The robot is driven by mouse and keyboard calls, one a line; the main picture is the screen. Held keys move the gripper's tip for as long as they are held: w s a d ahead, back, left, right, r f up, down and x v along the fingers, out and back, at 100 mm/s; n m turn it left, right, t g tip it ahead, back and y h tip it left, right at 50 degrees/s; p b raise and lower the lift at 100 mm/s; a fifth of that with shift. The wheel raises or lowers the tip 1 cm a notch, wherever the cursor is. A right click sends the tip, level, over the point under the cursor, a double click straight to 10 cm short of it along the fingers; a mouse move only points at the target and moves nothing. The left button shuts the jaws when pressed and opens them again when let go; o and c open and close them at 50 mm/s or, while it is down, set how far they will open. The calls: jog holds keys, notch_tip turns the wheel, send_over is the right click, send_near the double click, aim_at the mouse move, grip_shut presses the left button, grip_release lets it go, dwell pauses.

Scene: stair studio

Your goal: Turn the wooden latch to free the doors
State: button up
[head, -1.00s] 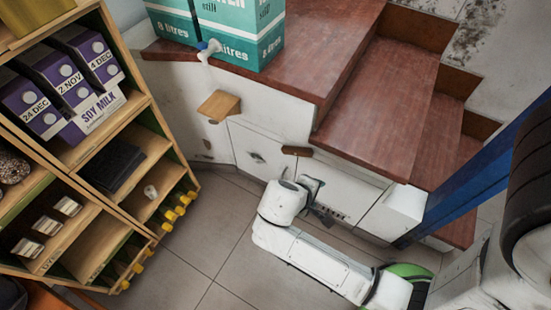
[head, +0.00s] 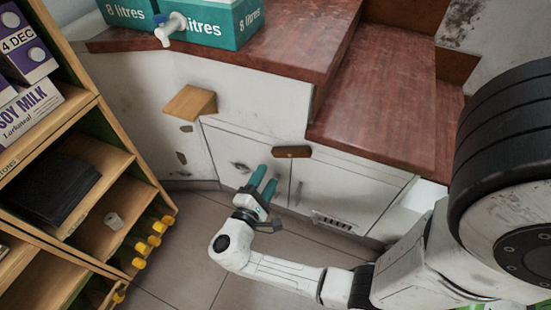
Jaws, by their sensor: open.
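The wooden latch (head: 291,152) is a small dark reddish-brown block near the top of the white cupboard front under the stairs. It lies roughly level, across the top of the seam between the left door (head: 240,160) and the right door (head: 335,192). My gripper (head: 264,180) has teal fingers and is open and empty. In the picture its fingertips are just below and left of the latch, in front of the left door. A gap shows between them and the latch; I cannot tell the depth.
A light wooden block (head: 190,103) juts from the wall left of the doors. A shelf unit (head: 110,180) stands at the left. Teal boxes with a white tap (head: 170,28) sit on the wooden step (head: 290,60). The tiled floor (head: 190,250) is clear.

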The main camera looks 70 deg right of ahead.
aim_at(279, 155)
jog(key=d, duration=0.3)
jog(key=d+b, duration=0.1)
jog(key=d, duration=0.4)
jog(key=shift+s+d+b, duration=0.3)
jog(key=shift+d, duration=0.1)
